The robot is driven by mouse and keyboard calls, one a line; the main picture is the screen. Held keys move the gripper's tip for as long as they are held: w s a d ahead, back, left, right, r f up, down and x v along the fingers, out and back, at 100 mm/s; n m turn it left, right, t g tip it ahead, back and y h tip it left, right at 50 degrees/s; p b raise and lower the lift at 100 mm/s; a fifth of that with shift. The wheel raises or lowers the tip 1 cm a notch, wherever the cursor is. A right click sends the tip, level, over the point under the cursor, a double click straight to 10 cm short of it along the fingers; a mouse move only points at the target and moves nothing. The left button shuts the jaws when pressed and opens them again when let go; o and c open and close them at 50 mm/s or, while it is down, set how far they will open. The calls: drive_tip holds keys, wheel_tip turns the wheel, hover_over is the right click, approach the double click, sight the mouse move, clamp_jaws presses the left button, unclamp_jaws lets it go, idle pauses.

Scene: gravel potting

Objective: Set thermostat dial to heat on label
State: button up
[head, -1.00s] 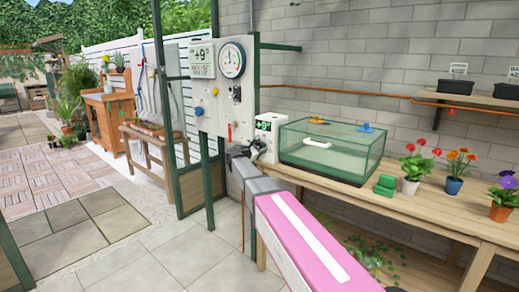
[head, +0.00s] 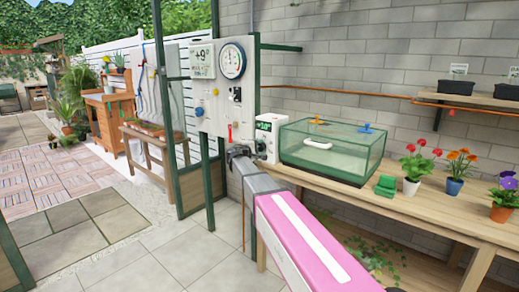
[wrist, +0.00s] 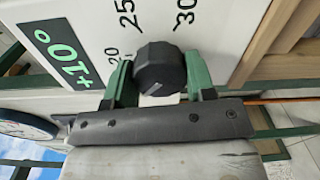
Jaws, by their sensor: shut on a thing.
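The thermostat is a white box (head: 268,150) with a lit green display, standing at the left end of the wooden bench. In the wrist view its face shows sideways, with a display (wrist: 62,55) reading +10° and the printed numbers 20, 25 and 30. The black, ridged dial (wrist: 160,68) sits below these numbers in the picture. My gripper (wrist: 160,85) has one green finger on each side of the dial and is shut on it. In the head view my gripper (head: 238,152) is at the box's left side, and the dial cannot be made out. No "heat on" wording is readable.
A glass propagator (head: 330,158) stands right of the thermostat, with a green block (head: 385,186) and potted flowers (head: 412,172) farther along the bench. A white panel (head: 220,95) with gauges stands behind my gripper. Paved floor (head: 170,260) lies open to the left.

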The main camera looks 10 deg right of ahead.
drive_tip(key=m, duration=0.4)
drive_tip(key=shift+s+m, duration=0.1)
drive_tip(key=shift+m, duration=2.4)
drive_tip(key=o, duration=0.9)
drive_tip(key=shift+r, duration=0.1)
drive_tip(key=v, duration=1)
drive_tip(key=shift+s+a, duration=0.2)
drive_tip(key=shift+s, duration=0.15)
